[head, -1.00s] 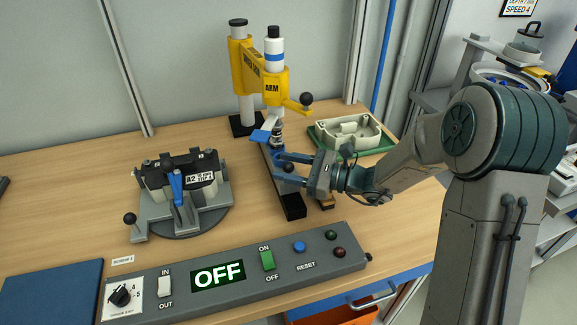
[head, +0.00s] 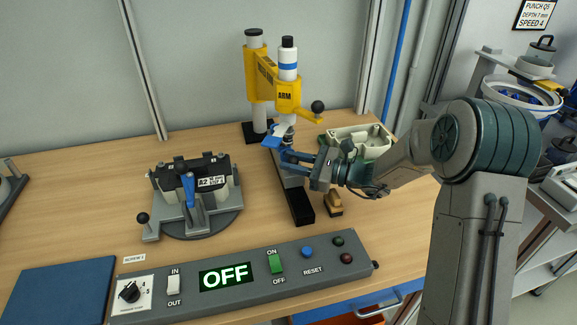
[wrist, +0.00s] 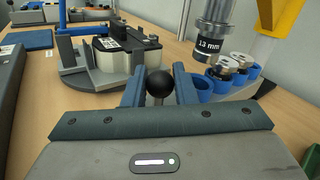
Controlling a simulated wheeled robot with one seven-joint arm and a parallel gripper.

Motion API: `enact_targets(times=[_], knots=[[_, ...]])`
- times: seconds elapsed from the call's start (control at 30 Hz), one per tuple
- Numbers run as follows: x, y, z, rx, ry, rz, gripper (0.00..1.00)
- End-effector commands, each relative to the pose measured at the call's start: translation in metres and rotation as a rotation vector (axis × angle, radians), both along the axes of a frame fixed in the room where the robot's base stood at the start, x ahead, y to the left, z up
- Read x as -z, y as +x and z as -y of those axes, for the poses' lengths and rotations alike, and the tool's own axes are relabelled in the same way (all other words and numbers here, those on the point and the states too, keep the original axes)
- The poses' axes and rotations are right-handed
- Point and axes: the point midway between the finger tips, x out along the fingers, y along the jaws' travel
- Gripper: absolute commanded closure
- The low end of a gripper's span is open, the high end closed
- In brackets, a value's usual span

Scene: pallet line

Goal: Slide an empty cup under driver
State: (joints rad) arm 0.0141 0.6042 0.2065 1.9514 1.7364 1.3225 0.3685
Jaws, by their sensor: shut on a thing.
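The driver (head: 288,92) stands upright on its yellow arm. In the wrist view its dark 13 mm tip (wrist: 210,45) hangs above blue cups on the slide. One blue cup (wrist: 202,91) nearest my fingers looks open on top with no metal seen in it. Other blue cups (wrist: 223,84) beside it carry silver metal pieces (wrist: 228,64). My gripper (wrist: 159,88) is shut on a black ball knob (wrist: 159,80). In the head view my gripper (head: 287,159) is low over the slide rail (head: 299,203), just in front of the driver; the knob is hidden there.
An A2 clamp fixture (head: 195,218) stands left of the rail. A control panel (head: 325,261) reading OFF runs along the front. A small wooden block (head: 333,205) lies right of the rail. A white housing (head: 350,139) sits behind my wrist.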

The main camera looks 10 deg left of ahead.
Motion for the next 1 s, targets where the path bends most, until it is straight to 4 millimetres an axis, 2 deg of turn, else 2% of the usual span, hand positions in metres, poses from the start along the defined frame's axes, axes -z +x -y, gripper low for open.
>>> enact_targets(times=[0.13,0.17,0.2,0.23,0.57,0.67,1.0], knots=[[-0.003,0.003,-0.001,0.007,0.002,0.004,1.00],[-0.003,0.003,-0.001,0.008,0.002,0.004,0.70],[-0.003,0.003,-0.001,0.008,0.002,0.004,0.58],[-0.003,0.002,-0.001,0.007,0.002,0.004,0.55],[-0.002,0.001,0.005,0.005,0.002,0.003,0.55],[-0.001,0.000,0.019,0.008,0.001,0.003,0.55],[-0.001,-0.009,0.094,0.009,0.001,0.003,0.55]])
